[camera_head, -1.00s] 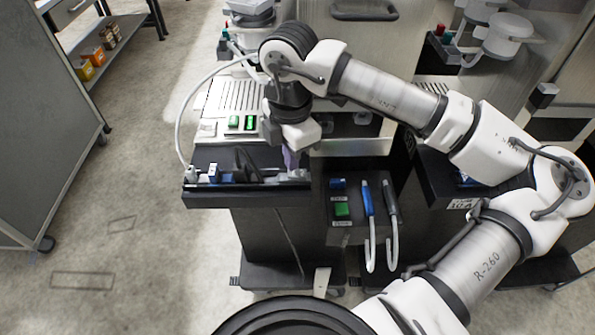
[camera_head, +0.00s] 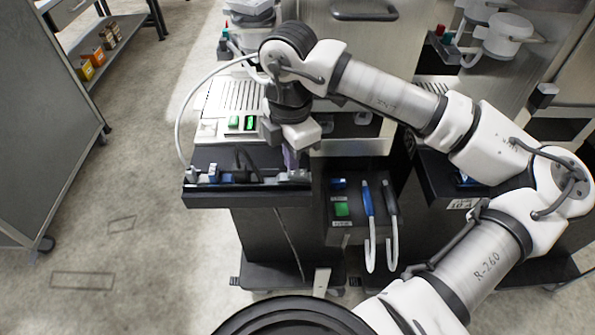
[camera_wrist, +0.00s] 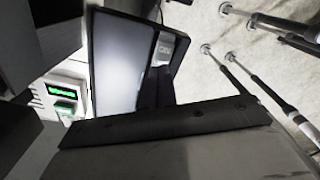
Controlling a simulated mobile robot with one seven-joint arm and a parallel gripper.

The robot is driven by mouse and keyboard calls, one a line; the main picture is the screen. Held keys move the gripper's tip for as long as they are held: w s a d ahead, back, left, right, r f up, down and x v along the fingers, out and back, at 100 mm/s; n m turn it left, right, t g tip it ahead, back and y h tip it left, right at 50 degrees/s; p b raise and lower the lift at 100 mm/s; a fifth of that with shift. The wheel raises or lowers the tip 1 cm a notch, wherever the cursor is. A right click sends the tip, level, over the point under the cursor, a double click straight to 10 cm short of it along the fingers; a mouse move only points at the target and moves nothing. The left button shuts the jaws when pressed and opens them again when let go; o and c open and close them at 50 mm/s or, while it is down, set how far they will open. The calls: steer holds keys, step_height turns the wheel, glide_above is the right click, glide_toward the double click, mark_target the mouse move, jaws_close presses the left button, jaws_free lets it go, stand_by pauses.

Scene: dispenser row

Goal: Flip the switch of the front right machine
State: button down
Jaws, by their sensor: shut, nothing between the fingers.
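Two machines stand at the front. The left one has a black front tray (camera_head: 247,197), a ribbed pale top (camera_head: 238,95) and small green displays (camera_head: 242,122). The right one (camera_head: 440,185) is largely hidden behind my arm; a white label shows on its dark front edge. I cannot make out its switch. My gripper (camera_head: 291,158) is shut and empty, pointing down at the right end of the left machine's tray; contact is unclear. In the wrist view a lit green display (camera_wrist: 62,92) and a dark-framed pale panel (camera_wrist: 122,62) show.
Further machines stand behind, with white rounded parts (camera_head: 505,35). A grey cabinet (camera_head: 45,110) is at left. The floor between it and the machines is clear.

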steer(key=shift+f+b, duration=0.9)
steer(key=shift+b, duration=0.15)
stand_by(0.4)
steer(key=shift+r, duration=0.1)
steer(key=shift+r+p, duration=1.45)
steer(key=shift+r, duration=1.95)
